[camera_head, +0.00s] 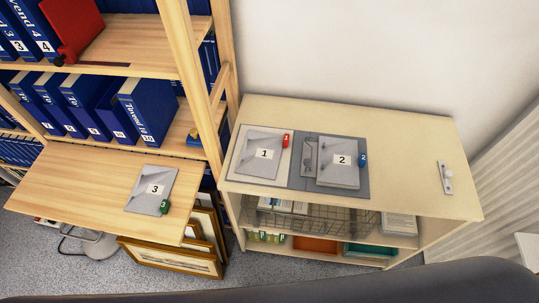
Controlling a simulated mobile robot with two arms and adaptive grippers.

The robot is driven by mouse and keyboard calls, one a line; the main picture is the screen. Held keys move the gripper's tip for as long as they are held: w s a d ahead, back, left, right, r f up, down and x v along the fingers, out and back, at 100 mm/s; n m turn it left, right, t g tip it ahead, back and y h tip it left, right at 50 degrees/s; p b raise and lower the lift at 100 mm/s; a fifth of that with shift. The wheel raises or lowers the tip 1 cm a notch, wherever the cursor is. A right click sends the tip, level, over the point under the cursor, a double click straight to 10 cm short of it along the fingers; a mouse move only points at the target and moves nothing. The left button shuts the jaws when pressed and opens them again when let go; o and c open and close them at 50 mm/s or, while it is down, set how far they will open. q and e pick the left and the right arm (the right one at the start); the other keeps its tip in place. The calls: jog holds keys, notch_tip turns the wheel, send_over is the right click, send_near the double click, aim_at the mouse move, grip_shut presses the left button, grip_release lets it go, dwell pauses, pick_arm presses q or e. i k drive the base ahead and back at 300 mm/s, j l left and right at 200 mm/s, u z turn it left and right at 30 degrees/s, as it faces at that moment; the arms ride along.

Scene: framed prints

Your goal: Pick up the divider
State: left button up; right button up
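Several flat grey sheets with white number labels and coloured tabs look like dividers; I cannot tell which one the task means. Divider 3 (143,201), with a green tab, lies on the pull-out wooden shelf at the left. Divider 1 (252,165), with a red tab, lies on a light panel on top of the low cabinet. Divider 2 (336,179), with a blue tab, lies beside it on a darker grey panel (303,186), right of a metal clip-like part (309,158). Neither of my grippers is in view.
A wooden bookcase (188,80) with blue binders (148,108) and a red one (72,27) stands at left. The low cabinet top (410,190) is mostly clear at right, except a small metal part (445,177). Framed prints (170,258) lean below the shelf. A wire basket (310,217) sits inside the cabinet.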

aim_at(261, 156)
jog(key=l+u, duration=0.35)
jog(key=k+l+u, duration=0.15)
jog(key=l+u, duration=0.2)
jog(key=k+l+u, duration=0.15)
jog(key=l+u, duration=0.2)
jog(key=l, duration=0.15)
